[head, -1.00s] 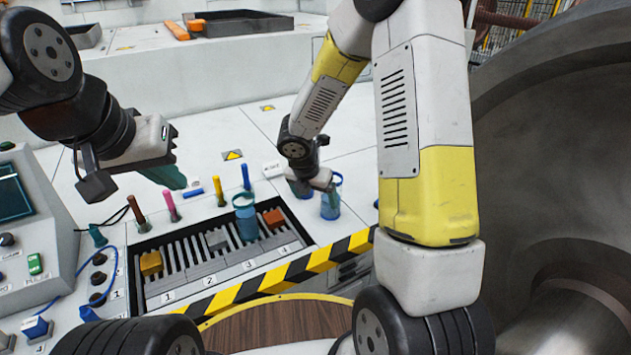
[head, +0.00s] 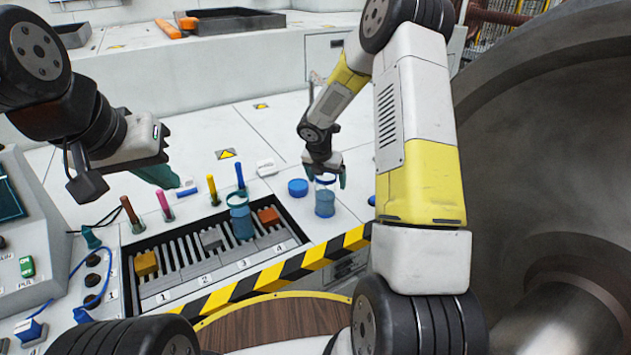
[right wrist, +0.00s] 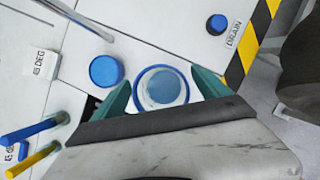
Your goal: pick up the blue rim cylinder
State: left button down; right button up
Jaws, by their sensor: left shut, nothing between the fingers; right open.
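A clear cylinder with a blue rim and blue contents (head: 325,203) stands upright on the white bench, right of the slotted rack. In the right wrist view I look down into this cylinder (right wrist: 162,88). My right gripper (head: 325,178) is open, its teal fingers on either side of the rim; whether they touch it is unclear. A similar blue-rimmed cylinder (head: 241,220) stands in the rack near slot 3.
A round blue cap (head: 298,187) lies just left of the cylinder. The rack (head: 215,268) holds orange, grey and yellow blocks. Several coloured sticks stand behind it. A striped edge (head: 285,272) runs along the front. A large grey drum (head: 560,150) fills the right.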

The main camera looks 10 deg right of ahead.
jog(key=shift+w+d+f, duration=0.2)
jog(key=shift+f, duration=0.45)
jog(key=c, duration=1.7)
grip_shut()
jog(key=shift+r, duration=0.1)
jog(key=shift+r, duration=0.1)
